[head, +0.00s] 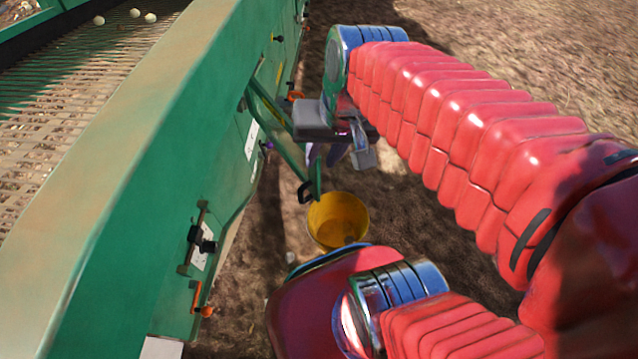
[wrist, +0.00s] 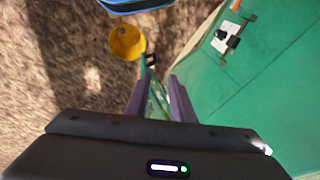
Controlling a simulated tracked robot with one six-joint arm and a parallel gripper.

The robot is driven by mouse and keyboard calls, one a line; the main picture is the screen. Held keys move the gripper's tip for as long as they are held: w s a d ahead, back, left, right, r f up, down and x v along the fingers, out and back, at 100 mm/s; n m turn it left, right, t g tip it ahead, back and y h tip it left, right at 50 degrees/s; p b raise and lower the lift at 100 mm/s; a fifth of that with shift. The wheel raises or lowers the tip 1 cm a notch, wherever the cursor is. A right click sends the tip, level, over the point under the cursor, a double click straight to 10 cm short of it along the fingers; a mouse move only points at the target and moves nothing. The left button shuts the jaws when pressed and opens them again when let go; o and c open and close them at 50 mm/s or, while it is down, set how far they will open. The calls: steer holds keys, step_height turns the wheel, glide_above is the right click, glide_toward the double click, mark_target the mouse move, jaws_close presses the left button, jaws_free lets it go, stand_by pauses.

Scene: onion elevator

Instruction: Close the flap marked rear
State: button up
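A green flap (head: 284,137) stands swung out from the green side wall (head: 190,160) of the elevator. A dark handle (head: 305,192) sits at its outer lower end. My gripper (head: 324,158) is at the flap's outer side, its purple fingers pointing down. In the wrist view the fingers of my gripper (wrist: 160,88) are apart, and the flap (wrist: 154,88) shows nearly edge-on between them. I cannot tell whether either finger touches it. White labels are on the wall, but I cannot read any word, so the rear marking is not confirmed.
A yellow bucket (head: 338,220) stands on the ground just past the flap's handle. A black latch (head: 203,238) and an orange lever (head: 202,300) stick out from the wall nearer me. The slatted conveyor (head: 70,120) carries a few onions. Bare ground lies right.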

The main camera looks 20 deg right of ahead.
steer(key=f+m+g+y, duration=0.1)
steer(key=f+m+y, duration=0.1)
steer(key=f+m, duration=0.1)
steer(key=f+m+g+y, duration=0.1)
steer(key=f+m, duration=0.2)
steer(key=f, duration=0.1)
steer(key=s+f+m+g+y, duration=0.1)
steer(key=f+m+g+y, duration=0.1)
steer(key=f+m, duration=0.1)
steer(key=shift+d+f+m+y, duration=0.15)
steer(key=shift+f+m+y, duration=0.15)
steer(key=shift+f+m, duration=0.15)
jaws_close()
steer(key=w+d+f+m+t+y, duration=0.1)
steer(key=d+f+m+t, duration=0.2)
steer(key=f+m+t, duration=0.5)
steer(key=d+f+m+t+y, duration=0.2)
steer(key=f+m+t, duration=0.6)
steer(key=m, duration=1.8)
steer(key=shift+w+d+f, duration=0.35)
steer(key=shift+d+f, duration=0.05)
steer(key=shift+f, duration=1.65)
